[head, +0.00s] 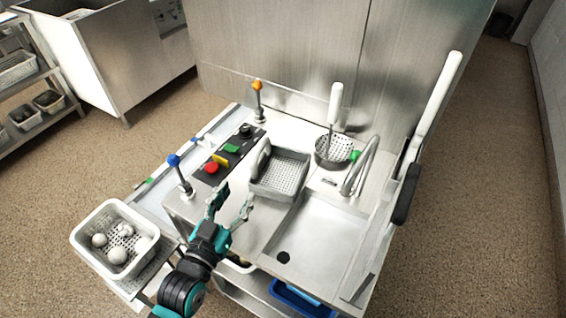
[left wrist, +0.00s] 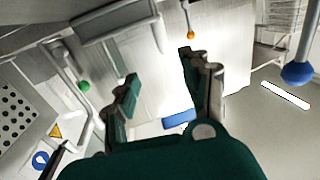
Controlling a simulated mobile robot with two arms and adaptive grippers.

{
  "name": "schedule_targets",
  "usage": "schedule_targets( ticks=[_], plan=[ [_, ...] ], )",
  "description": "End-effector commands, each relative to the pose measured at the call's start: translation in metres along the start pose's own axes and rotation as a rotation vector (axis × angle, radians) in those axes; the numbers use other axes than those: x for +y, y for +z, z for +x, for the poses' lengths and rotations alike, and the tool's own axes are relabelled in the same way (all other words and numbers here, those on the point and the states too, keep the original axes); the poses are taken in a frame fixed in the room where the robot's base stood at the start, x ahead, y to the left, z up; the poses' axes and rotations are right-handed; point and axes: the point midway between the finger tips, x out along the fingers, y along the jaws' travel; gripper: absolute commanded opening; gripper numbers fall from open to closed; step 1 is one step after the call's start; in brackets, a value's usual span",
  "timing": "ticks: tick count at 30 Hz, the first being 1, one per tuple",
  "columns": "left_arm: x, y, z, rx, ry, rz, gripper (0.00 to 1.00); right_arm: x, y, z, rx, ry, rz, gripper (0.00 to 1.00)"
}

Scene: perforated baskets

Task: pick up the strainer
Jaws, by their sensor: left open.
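The strainer (head: 334,151) is a round perforated metal bowl with an upright white handle. In the head view it stands at the back of the steel counter, left of the curved faucet. My left gripper (head: 236,199) is open and empty over the counter's front left part, apart from the strainer and to its lower left. Its two spread fingers also show in the left wrist view (left wrist: 160,72), with nothing between them. I cannot make out the strainer clearly in the left wrist view. My right gripper is not in view.
A rectangular perforated basket (head: 293,190) with a pale handle lies between my left gripper and the strainer. Levers with orange (head: 257,86) and blue (head: 173,160) knobs stand on the left. The sink (head: 316,240) is empty. A white basket (head: 84,240) holds several balls.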

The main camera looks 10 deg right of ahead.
Motion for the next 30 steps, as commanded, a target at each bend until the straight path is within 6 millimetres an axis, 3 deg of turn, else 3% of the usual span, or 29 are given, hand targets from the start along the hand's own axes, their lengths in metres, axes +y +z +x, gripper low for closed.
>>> schedule_targets(
  ticks=[9, 15, 21, 30],
  plan=[
    [-0.001, -0.003, 0.071, 0.003, 0.0, 0.0, 0.47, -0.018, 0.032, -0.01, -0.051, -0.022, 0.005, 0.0],
    [-0.001, -0.001, 0.102, 0.001, 0.0, -0.001, 0.47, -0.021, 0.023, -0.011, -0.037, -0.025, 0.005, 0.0],
    [-0.001, -0.002, 0.114, 0.001, 0.001, 0.0, 0.47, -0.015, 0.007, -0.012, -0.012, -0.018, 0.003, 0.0],
    [-0.008, -0.002, 0.155, 0.002, 0.0, 0.0, 0.47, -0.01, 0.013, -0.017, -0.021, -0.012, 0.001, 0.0]
  ],
)
